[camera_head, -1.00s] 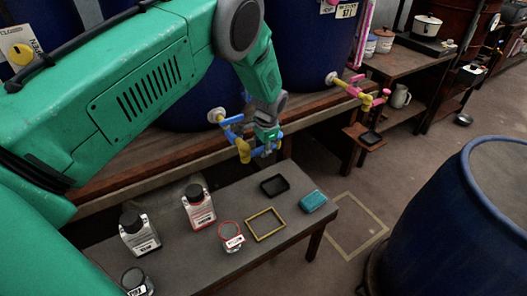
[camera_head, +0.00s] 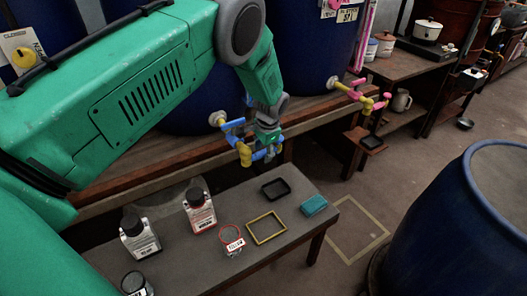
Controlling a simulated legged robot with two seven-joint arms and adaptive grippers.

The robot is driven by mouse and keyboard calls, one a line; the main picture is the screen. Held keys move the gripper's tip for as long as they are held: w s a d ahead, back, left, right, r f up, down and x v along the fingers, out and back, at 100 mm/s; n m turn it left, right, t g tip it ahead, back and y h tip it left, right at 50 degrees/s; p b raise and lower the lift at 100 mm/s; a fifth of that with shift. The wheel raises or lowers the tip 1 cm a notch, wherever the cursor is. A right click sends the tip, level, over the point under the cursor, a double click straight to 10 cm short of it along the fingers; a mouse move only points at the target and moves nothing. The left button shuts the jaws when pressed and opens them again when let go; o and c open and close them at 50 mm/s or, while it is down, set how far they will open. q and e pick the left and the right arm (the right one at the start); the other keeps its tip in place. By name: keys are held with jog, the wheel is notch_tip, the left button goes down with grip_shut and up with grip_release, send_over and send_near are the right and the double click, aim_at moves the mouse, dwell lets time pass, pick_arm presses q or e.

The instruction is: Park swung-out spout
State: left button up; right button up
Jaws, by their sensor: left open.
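A yellow and blue spout (camera_head: 243,152) comes off a tap on the left blue vat, above the low table. My left gripper (camera_head: 268,148) is at this spout, its fingers open and pointing down around or beside its blue and yellow end; contact is hard to tell. The gripper hides part of the spout. A second spout (camera_head: 357,95), yellow and pink, sticks out from the right blue vat (camera_head: 308,45), clear of my arm. My right gripper is not in view.
The low table (camera_head: 200,250) holds several labelled bottles, a red ring, a yellow frame (camera_head: 267,227), a black tray (camera_head: 276,189) and a teal block (camera_head: 314,205). A blue barrel (camera_head: 450,220) stands at right. A taped square (camera_head: 357,228) marks bare floor.

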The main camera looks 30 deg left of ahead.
pick_arm(q)
notch_tip(320, 180, up, 12)
jog(key=d, duration=0.2)
jog(key=shift+s+f, duration=0.2)
jog(key=shift+s, duration=0.25)
